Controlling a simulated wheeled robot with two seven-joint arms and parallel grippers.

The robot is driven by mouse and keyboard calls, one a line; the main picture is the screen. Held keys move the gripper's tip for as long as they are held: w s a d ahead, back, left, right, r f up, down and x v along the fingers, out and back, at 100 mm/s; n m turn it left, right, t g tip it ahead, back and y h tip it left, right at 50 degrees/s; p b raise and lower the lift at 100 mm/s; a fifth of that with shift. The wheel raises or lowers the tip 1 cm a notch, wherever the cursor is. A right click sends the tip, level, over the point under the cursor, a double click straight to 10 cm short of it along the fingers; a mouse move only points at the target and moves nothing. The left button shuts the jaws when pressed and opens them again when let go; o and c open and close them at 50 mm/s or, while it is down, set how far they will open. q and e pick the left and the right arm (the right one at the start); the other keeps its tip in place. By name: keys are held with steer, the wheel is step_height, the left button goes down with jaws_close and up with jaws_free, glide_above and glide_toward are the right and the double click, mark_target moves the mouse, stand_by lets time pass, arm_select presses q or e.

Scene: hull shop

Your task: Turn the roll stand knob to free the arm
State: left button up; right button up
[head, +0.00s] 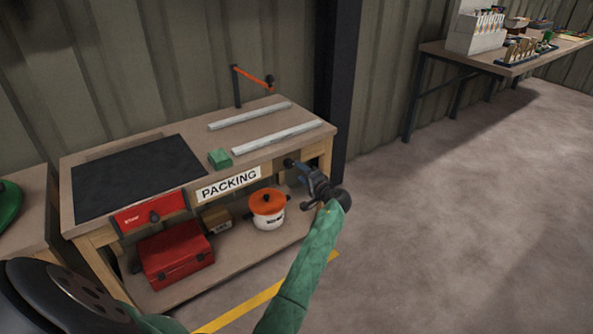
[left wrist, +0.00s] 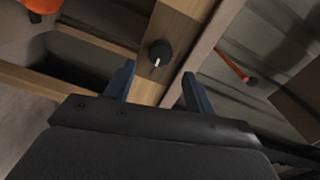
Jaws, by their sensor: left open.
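The roll stand knob (left wrist: 160,54) is a round black knob with a white mark, on the wooden front of the packing bench. In the head view the knob (head: 288,162) sits at the bench's right end, partly hidden by my gripper. My left gripper (head: 299,170) is open, pointing at it. In the left wrist view the two blue fingers of the gripper (left wrist: 158,84) are apart and empty, with the knob beyond their tips, between them. The orange arm (head: 252,75) sticks out from a dark post at the back of the bench. The arm (left wrist: 229,64) also shows in the wrist view.
The bench top (head: 190,137) carries a black mat (head: 140,175), two pale bars and a green block (head: 219,158). A red drawer front (head: 150,212) is at the left. A red toolbox (head: 175,252) and an orange-lidded pot (head: 267,210) stand below. Floor to the right is clear.

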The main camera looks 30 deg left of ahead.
arm_select(q)
steer(key=shift+v, duration=1.4)
steer(key=shift+f, duration=0.1)
